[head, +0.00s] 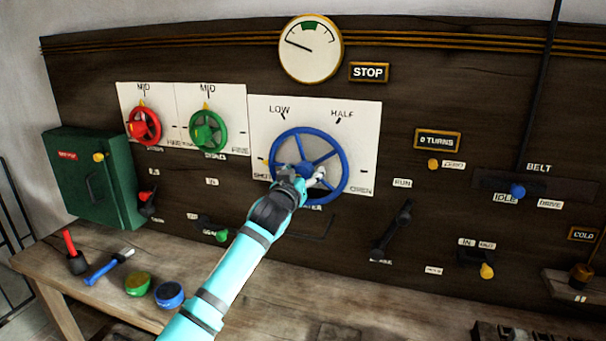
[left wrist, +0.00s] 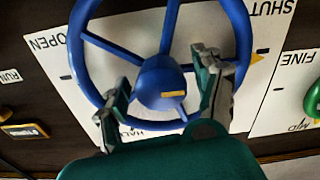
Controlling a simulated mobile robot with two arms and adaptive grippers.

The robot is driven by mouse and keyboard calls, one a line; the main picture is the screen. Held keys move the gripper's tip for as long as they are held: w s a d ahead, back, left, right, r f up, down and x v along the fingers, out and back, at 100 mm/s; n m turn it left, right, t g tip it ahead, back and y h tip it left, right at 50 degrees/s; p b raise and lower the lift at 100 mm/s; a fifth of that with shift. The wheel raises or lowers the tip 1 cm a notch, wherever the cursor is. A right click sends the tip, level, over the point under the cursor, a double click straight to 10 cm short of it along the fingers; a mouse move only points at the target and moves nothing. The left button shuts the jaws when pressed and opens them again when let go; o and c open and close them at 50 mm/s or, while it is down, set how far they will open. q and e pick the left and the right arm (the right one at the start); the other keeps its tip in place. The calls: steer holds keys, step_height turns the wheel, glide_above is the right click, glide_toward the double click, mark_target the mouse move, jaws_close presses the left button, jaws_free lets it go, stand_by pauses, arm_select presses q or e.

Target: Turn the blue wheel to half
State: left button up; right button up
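The blue wheel (head: 305,169) is mounted on a white plate (head: 372,118) marked SHUT, LOW, HALF and OPEN. A yellow pointer (head: 265,161) sits at the wheel's left, by SHUT. My left gripper (head: 303,177) is at the front of the wheel, near its hub. In the left wrist view, upside down, the wheel (left wrist: 162,86) fills the top, and the gripper's two fingers (left wrist: 163,88) stand apart on either side of the hub. They are open, with only the hub and spokes between or behind them; contact cannot be told. My right gripper is not in view.
A red wheel (head: 145,127) and a green wheel (head: 208,132) are left of the plate. A black lever (head: 392,229) is at the lower right, a gauge (head: 311,48) above. The bench (head: 300,270) below holds a brush (head: 108,265) and two tins, green (head: 138,284) and blue (head: 169,295).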

arm_select(q)
steer(key=c, duration=1.1)
